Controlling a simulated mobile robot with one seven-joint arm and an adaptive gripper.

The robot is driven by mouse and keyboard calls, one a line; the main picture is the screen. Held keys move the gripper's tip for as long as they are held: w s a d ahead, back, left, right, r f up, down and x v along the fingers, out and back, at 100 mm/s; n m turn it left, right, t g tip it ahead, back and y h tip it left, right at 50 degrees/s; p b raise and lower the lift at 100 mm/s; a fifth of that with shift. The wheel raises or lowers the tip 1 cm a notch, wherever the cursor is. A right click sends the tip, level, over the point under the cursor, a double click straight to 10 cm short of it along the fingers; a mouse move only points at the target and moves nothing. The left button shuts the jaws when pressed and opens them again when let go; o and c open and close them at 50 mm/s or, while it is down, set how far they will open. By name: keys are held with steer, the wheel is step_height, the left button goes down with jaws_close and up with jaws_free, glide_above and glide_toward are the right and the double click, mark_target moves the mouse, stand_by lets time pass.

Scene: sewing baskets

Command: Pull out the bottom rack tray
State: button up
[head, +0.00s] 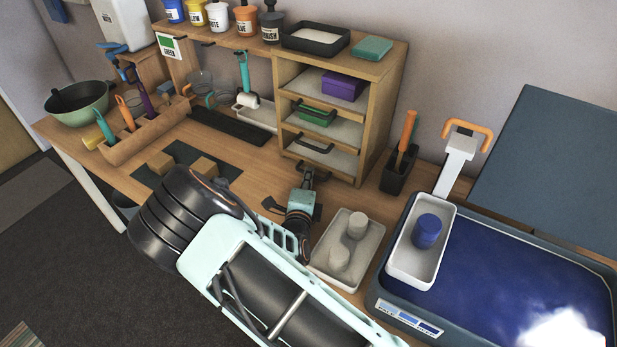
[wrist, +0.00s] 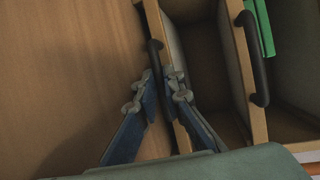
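The wooden rack (head: 370,125) stands on the workbench with several stacked trays. The bottom tray (head: 322,158) sits lowest in it. In the wrist view its dark bar handle (wrist: 155,58) runs between the two fingertips of my gripper (wrist: 160,78). The fingers are close together, one on each side of the handle, and appear shut on it. In the head view my gripper (head: 308,178) is low in front of the rack, and my arm hides part of the bench. The tray above has its own dark handle (wrist: 252,58).
A green box (head: 316,115) and a purple box (head: 344,86) sit on the higher trays. A grey tray with two pale cylinders (head: 345,253) lies near my gripper. A dark holder (head: 398,177) stands right of the rack. Bare bench lies before the rack.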

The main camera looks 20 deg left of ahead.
mark_target(273, 221)
jaws_close()
steer(key=s+a+p, duration=0.1)
steer(key=s, duration=0.4)
steer(key=s+a+p, duration=0.1)
steer(key=s+a, duration=0.1)
steer(key=s, duration=0.3)
steer(key=s+a+p, duration=0.1)
steer(key=s+p, duration=0.1)
steer(key=s, duration=0.4)
steer(key=shift+a, duration=0.15)
steer(key=shift+s+a, duration=0.1)
steer(key=shift+s, duration=0.3)
steer(key=shift+f, duration=0.1)
steer(key=shift+o, duration=1.9)
jaws_free()
steer(key=shift+s, duration=0.15)
steer(key=v, duration=1.2)
